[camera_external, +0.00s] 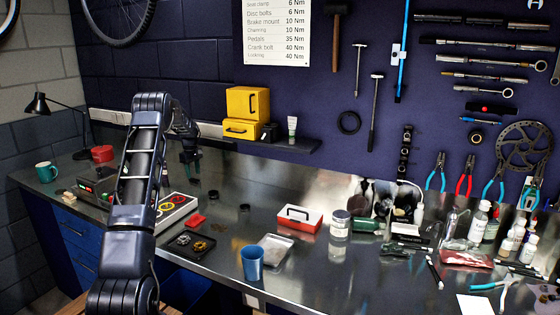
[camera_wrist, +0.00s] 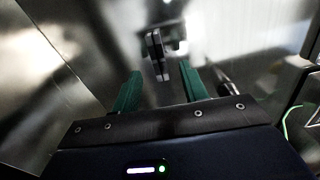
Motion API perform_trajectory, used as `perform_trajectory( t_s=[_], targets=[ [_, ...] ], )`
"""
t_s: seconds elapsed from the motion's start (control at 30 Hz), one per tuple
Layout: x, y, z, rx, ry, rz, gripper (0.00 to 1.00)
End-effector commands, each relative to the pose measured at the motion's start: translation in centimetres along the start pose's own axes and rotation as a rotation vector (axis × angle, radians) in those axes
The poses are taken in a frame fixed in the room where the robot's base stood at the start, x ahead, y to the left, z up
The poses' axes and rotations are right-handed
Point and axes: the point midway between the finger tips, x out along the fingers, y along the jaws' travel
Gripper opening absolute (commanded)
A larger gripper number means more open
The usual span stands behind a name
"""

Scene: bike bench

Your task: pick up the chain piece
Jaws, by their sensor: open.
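My gripper (camera_external: 190,158) is at the back left of the bench, above its surface and partly behind my arm. In the wrist view my gripper (camera_wrist: 159,72) shows two green fingers, spread apart with nothing held between them. A small dark piece with grey, rounded plates (camera_wrist: 157,55) shows just beyond and between the fingertips. It may be the chain piece, but the picture is too dark and blurred to be sure. Its distance from the fingers cannot be told. I cannot make out the chain piece for certain in the external view.
The metal bench (camera_external: 330,268) carries a black tray (camera_external: 178,252) with small parts, a red part (camera_external: 195,220), a blue cup (camera_external: 252,262), a clear tray (camera_external: 285,240) and a red-and-white box (camera_external: 299,219). Yellow bins (camera_external: 247,103) sit on the shelf behind. Bottles crowd the right side.

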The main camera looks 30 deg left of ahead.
Motion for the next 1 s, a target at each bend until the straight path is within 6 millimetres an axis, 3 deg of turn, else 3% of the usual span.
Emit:
perform_trajectory(
  t_s=[0.2, 0.47, 0.7, 1.0],
  targets=[
    [3.0, 0.1, -0.1, 0.000, -0.002, 0.000, 0.44],
    [3.4, 0.1, -0.1, 0.000, -0.001, 0.000, 0.44],
    [3.4, 0.1, -0.1, 0.000, -0.001, 0.000, 0.00],
    [3.2, 0.1, -0.1, 0.000, 0.000, 0.001, 0.00]
  ],
)
